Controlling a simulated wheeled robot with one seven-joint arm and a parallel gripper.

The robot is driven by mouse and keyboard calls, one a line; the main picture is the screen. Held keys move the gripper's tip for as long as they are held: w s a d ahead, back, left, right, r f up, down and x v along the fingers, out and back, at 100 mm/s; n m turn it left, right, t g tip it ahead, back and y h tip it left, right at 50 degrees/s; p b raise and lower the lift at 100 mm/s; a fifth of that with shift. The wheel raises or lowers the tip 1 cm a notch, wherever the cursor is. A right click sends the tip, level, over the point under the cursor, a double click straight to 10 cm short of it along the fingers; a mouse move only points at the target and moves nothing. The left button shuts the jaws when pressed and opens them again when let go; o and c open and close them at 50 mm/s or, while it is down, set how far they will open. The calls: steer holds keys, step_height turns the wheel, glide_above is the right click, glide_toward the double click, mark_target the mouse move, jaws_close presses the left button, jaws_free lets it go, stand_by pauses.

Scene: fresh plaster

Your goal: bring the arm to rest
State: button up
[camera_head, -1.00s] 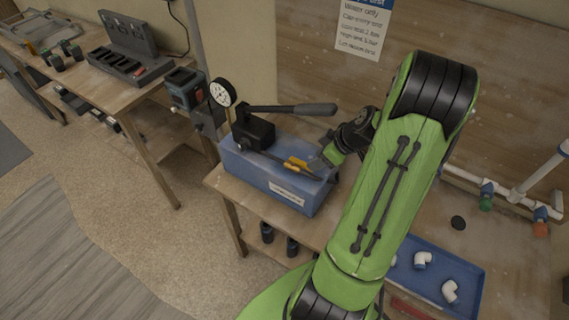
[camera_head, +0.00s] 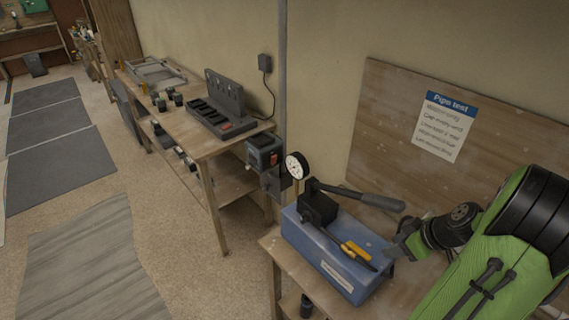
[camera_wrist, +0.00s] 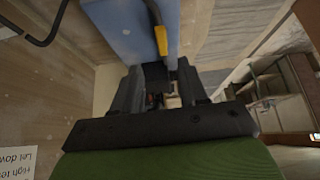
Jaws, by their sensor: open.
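My green arm reaches in from the lower right in the head view. My gripper (camera_head: 397,247) is by the right end of a blue pump box (camera_head: 326,262); I cannot tell whether it touches the box. In the wrist view the two dark fingers of my gripper (camera_wrist: 165,85) stand apart, and I see nothing held between them. The blue box (camera_wrist: 125,30) and its yellow-handled part (camera_wrist: 160,40) show just beyond the fingers.
The box has a black lever (camera_head: 362,197) and a round gauge (camera_head: 297,166). A notice (camera_head: 441,126) is on the wooden backboard (camera_head: 395,105). A second bench (camera_head: 213,145) with a charging rack stands to the left. Floor at the left is open.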

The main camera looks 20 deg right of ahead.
steer(key=w+a+r+g+h+b, duration=0.1)
steer(key=a+r, duration=0.3)
steer(key=a, duration=0.4)
steer(key=w+a+r+g+h+b, duration=0.1)
steer(key=a+r, duration=0.3)
steer(key=a, duration=0.3)
steer(key=s+a+r+m+t+b, duration=0.1)
steer(key=s+a+r+m, duration=0.3)
steer(key=s+a, duration=0.7)
steer(key=shift+a+t+b, duration=0.4)
steer(key=shift+a, duration=0.05)
